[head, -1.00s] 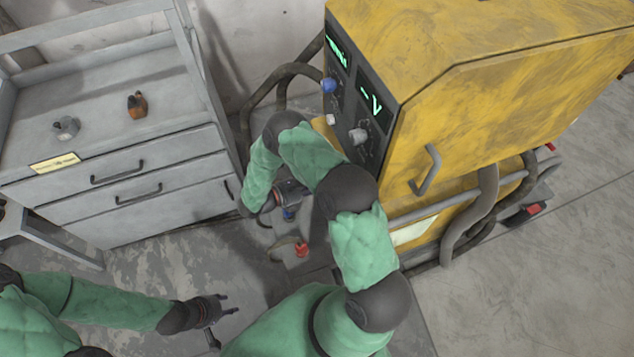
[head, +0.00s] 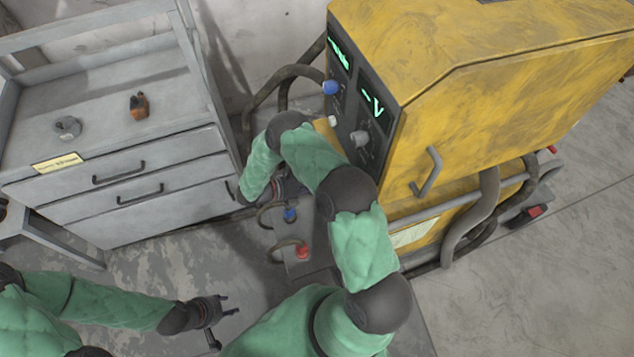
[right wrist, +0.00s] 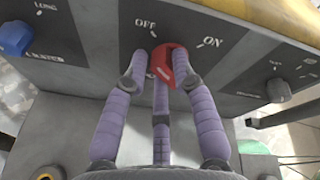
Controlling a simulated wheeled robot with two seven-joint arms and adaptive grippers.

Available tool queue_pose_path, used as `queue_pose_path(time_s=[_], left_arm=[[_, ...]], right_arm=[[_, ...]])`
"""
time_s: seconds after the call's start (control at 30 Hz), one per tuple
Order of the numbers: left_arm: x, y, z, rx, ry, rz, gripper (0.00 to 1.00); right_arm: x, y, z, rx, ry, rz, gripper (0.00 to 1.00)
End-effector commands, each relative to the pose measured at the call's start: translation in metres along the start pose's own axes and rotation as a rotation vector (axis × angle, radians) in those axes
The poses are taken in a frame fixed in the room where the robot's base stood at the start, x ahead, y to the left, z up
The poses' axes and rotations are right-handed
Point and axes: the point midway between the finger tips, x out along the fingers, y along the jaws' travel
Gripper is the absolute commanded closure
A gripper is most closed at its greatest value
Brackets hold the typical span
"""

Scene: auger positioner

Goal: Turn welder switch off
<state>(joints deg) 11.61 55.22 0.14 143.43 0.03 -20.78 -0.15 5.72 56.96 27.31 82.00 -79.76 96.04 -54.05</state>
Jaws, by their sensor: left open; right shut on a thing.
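The yellow welder (head: 520,85) stands at the right in the head view, its dark front panel facing left. In the right wrist view, the red switch (right wrist: 164,62) sits on the panel, below and between the OFF and ON labels. My right gripper (right wrist: 160,72) is shut on the red switch, with purple fingers on both sides of it and one below. The fingers partly cover the switch, so I cannot tell its exact setting. In the head view, my right arm hides the switch and most of that gripper. My left gripper (head: 230,306) is open and empty above the floor.
A grey drawer cabinet (head: 120,180) stands at left, with an orange-black item (head: 139,105) and a grey round item (head: 67,127) on top. Cables (head: 265,100) run behind the welder.

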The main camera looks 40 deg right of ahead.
Motion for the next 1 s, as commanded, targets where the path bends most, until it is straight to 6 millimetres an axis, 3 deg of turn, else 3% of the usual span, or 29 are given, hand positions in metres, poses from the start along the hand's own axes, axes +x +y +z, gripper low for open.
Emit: queue_pose_path(time_s=[0.4, 0.43, 0.5, 0.87, 1.0], left_arm=[[0.000, 0.000, 0.000, 0.000, 0.000, 0.000, 0.56], [0.000, 0.000, 0.000, 0.000, 0.000, 0.000, 0.56], [0.000, 0.000, 0.000, 0.000, 0.000, 0.000, 0.56], [0.000, 0.000, 0.000, 0.000, 0.000, 0.000, 0.56], [0.000, 0.000, 0.000, 0.000, 0.000, 0.000, 0.56]], right_arm=[[0.000, 0.000, -0.001, -0.012, 0.003, -0.001, 1.00], [0.000, 0.000, -0.001, -0.012, 0.003, -0.001, 0.70], [0.000, 0.000, -0.001, -0.012, 0.003, -0.001, 0.50], [-0.001, 0.000, 0.000, -0.008, 0.001, -0.001, 0.49], [-0.013, 0.001, 0.000, -0.007, 0.000, 0.001, 0.49]])
